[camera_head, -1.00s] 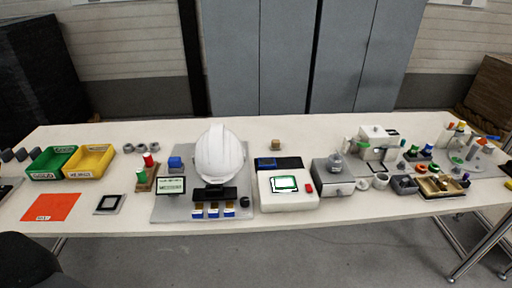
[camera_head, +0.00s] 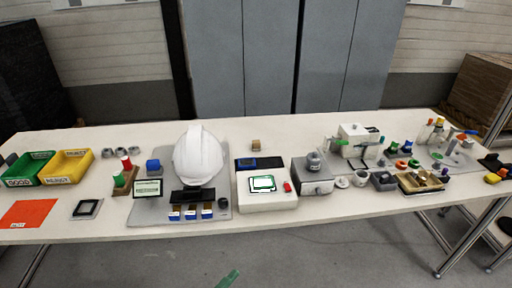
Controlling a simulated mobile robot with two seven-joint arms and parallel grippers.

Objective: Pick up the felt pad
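I cannot tell for sure which thing is the felt pad. Neither of my grippers is in view, so nothing shows as held.
On the long white table (camera_head: 110,226) stand a green bin (camera_head: 28,169), a yellow bin (camera_head: 66,167), a white helmet (camera_head: 198,157) on a grey station and a white device (camera_head: 266,203). Small parts crowd the right end. The front left-middle strip is bare.

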